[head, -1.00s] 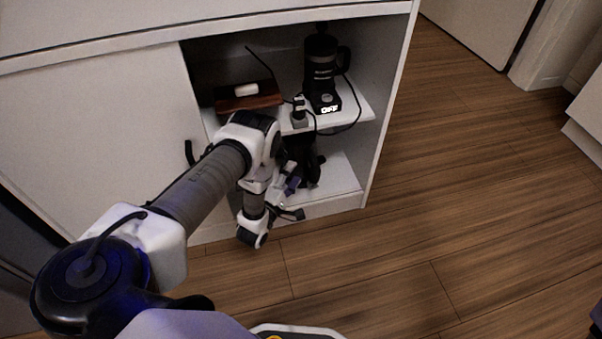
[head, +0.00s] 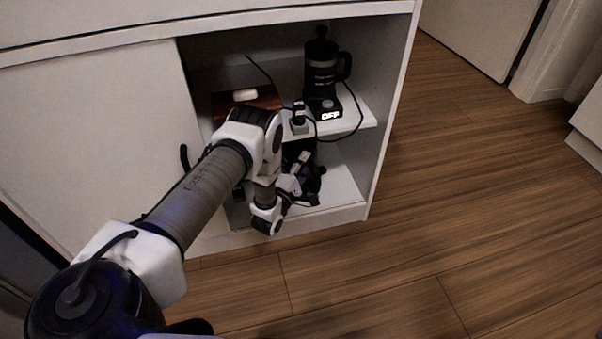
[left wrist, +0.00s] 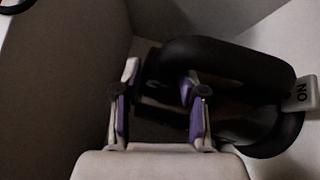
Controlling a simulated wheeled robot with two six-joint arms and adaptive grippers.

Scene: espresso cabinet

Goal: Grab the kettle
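A dark object that looks like the kettle (head: 317,180) stands on the lower shelf of the open cabinet, partly hidden behind my left arm. In the left wrist view the black kettle (left wrist: 235,85) fills the upper right, with a rounded body. My left gripper (head: 300,177) is inside the lower compartment, right at the kettle. In the left wrist view the left gripper (left wrist: 158,112) has its purple-padded fingers apart, with a dark part of the kettle ahead of or between them. I cannot tell whether they touch it. My right gripper is not in view.
A black jug-like appliance (head: 322,72) stands on a base reading OFF on the upper shelf (head: 350,118), above the gripper. A plug adapter (head: 299,122) with cords and a reddish-brown box (head: 226,103) are also there. The cabinet's sliding door (head: 95,140) is on the left.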

